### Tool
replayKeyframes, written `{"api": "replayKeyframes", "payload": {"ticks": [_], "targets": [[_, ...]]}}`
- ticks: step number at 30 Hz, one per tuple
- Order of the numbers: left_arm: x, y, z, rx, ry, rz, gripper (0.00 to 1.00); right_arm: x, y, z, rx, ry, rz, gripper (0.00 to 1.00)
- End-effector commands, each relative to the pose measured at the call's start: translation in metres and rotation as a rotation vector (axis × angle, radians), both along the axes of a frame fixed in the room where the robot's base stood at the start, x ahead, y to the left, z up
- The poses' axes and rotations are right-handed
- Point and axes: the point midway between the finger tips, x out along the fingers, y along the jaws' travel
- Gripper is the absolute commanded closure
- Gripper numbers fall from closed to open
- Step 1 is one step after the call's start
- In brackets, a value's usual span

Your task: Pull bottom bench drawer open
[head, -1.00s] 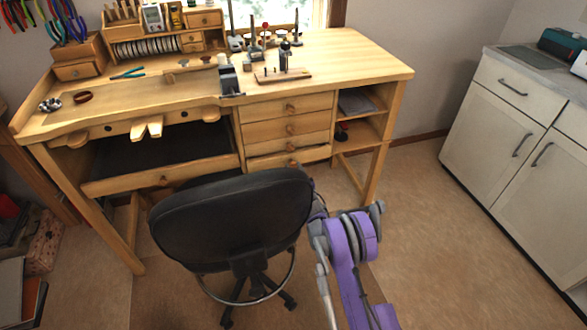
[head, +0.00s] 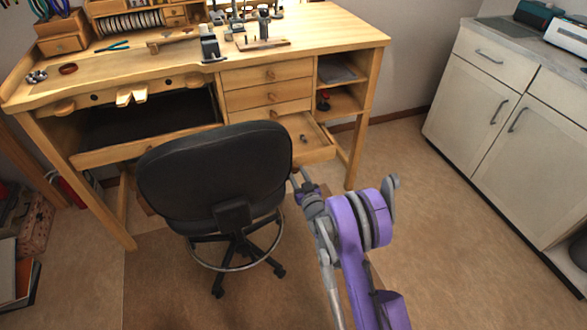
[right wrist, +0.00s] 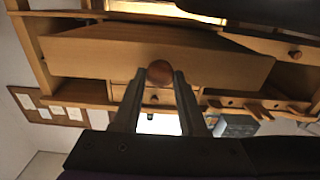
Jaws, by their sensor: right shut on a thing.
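The bottom bench drawer (head: 318,143) stands pulled out from the wooden bench, with its interior partly visible in the head view and a small dark item inside. Its front (right wrist: 200,58) fills the upper part of the right wrist view. My right gripper (right wrist: 160,80) is shut on the drawer's round wooden knob (right wrist: 159,72). In the head view my right arm reaches up to the drawer from below, and the chair back hides part of the drawer and the fingers. My left gripper is in neither view.
A black swivel chair (head: 215,180) stands close in front of the bench, left of my right arm. The upper drawers (head: 268,75) look shut. A white cabinet (head: 490,110) stands at the right, with clear floor (head: 420,220) before it.

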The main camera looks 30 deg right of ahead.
Motion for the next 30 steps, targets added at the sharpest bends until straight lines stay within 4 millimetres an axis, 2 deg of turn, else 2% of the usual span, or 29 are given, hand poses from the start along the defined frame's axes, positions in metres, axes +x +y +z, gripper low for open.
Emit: {"api": "replayKeyframes", "payload": {"ticks": [16, 17, 21, 22, 30], "targets": [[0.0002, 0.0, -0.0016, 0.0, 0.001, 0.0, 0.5, -0.0063, 0.0014, 0.001, 0.0, -0.002, 0.001, 1.0], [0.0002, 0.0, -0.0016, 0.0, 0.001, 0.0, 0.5, -0.0064, 0.0013, 0.001, 0.0, -0.002, 0.001, 0.57], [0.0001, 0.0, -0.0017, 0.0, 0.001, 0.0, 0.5, -0.0063, 0.0013, 0.0008, 0.0, -0.001, 0.0, 0.31], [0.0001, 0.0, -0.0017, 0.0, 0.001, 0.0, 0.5, -0.0063, 0.0013, 0.0007, 0.0, -0.001, 0.0, 0.29], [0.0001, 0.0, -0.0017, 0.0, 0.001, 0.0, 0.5, -0.0068, 0.0014, 0.0005, 0.0, -0.001, 0.0, 0.29]]}}
